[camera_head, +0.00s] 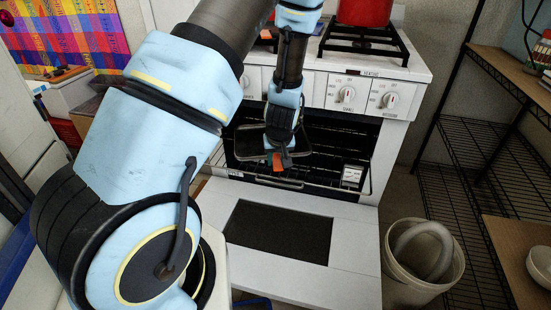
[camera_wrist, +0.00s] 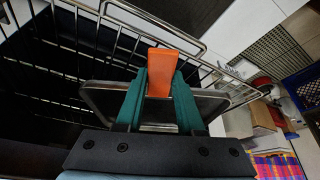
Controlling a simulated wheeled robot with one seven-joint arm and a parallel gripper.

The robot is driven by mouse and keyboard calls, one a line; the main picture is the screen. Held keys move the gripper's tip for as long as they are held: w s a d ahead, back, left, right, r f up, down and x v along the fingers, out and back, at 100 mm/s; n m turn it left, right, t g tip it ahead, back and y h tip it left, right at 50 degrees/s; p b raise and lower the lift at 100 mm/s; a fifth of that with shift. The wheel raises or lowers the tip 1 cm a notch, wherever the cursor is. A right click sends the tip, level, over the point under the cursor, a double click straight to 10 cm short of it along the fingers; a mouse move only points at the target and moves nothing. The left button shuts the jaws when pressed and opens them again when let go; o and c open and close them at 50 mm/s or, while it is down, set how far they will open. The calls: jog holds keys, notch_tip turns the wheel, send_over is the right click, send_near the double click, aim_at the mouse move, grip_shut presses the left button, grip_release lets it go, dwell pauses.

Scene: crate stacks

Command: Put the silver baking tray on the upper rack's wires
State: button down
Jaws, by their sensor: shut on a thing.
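The silver baking tray shows in the wrist view (camera_wrist: 100,98), behind and to both sides of the fingers. In the head view the tray (camera_head: 246,146) is partly hidden by my gripper (camera_head: 280,158), in the oven opening. My gripper, also in the wrist view (camera_wrist: 160,75), has its teal fingers closed around an orange piece (camera_wrist: 172,70) at the tray. The fingers hide how that piece joins the tray. A wire rack (camera_head: 320,182) spans the oven opening; its wires (camera_wrist: 205,72) show beside the tray. I cannot tell whether tray and wires touch.
The oven door (camera_head: 345,235) is folded down in front. A white dial thermometer (camera_head: 352,176) is at the rack's right front. A red pot (camera_head: 364,12) stands on the stove above. A white bucket (camera_head: 393,275) and black wire shelves (camera_head: 450,195) are at the right.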

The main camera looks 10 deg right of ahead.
aim_at(275, 156)
jog(key=w, duration=0.3)
jog(key=shift+w+d, duration=0.1)
jog(key=shift+w, duration=0.2)
jog(key=shift+f+p, duration=0.4)
jog(key=shift+f, duration=1.4)
jog(key=c, duration=0.5)
grip_release()
jog(key=v, duration=1.2)
jog(key=shift+w, duration=0.1)
jog(key=s+a+r+g, duration=0.1)
jog(key=s+a+r, duration=0.3)
jog(key=a, duration=0.2)
jog(key=s+a+r+g, duration=0.1)
jog(key=s+a+r, duration=0.2)
jog(key=a, duration=0.4)
jog(key=s+a+r+g, duration=0.1)
jog(key=s+a+r, duration=0.3)
jog(key=a+r, duration=0.2)
jog(key=shift+s+a+r+m, duration=0.15)
jog(key=shift+s+a+m, duration=0.15)
jog(key=shift+s+a, duration=0.05)
jog(key=shift+r, duration=0.1)
